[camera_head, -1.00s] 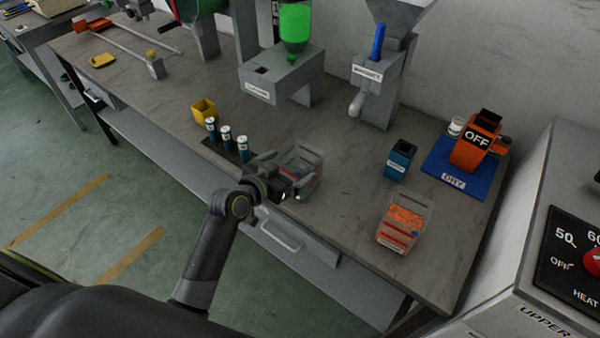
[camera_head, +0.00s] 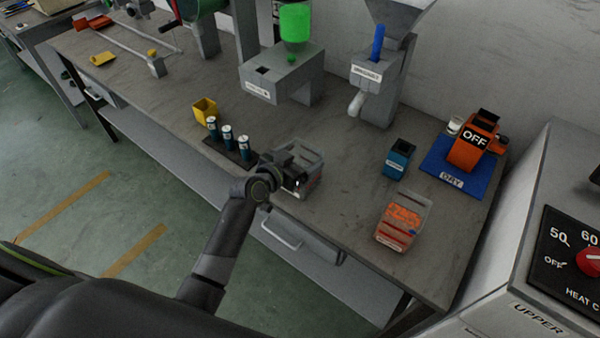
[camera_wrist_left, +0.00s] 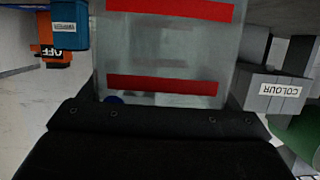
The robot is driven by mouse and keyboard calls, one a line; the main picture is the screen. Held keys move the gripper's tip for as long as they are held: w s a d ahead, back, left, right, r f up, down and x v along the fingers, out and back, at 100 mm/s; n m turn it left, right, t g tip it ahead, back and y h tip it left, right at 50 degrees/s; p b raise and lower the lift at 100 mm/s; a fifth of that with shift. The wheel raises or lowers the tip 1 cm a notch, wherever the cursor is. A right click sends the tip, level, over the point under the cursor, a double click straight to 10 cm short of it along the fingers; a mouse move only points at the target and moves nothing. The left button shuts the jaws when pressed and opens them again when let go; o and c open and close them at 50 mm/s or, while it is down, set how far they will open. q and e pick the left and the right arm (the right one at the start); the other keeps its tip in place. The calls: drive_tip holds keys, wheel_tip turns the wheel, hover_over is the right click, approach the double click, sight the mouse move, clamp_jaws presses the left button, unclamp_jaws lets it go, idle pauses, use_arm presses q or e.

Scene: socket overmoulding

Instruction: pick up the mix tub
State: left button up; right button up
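A clear tub with red stripes, seemingly the mix tub (camera_head: 314,160), stands near the front edge of the bench in the head view. The same clear tub (camera_wrist_left: 160,50) fills the middle of the left wrist view, its red bands close to the dark gripper body. My left gripper (camera_head: 297,178) is right at the tub's near left side and hides part of it. Its fingertips are not clear, so I cannot tell whether it has closed on the tub. My right gripper is not in view.
A second clear tub (camera_head: 401,222) with orange pieces stands to the right. A blue container (camera_head: 398,160) and a blue mat (camera_head: 440,176) lie beyond it. Several dark cylinders (camera_head: 228,138) and a yellow bin (camera_head: 205,110) stand left of my gripper. The bench between the tubs is clear.

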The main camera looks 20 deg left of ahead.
use_arm(q)
drive_tip(key=c, duration=0.7)
drive_tip(key=shift+r, duration=0.15)
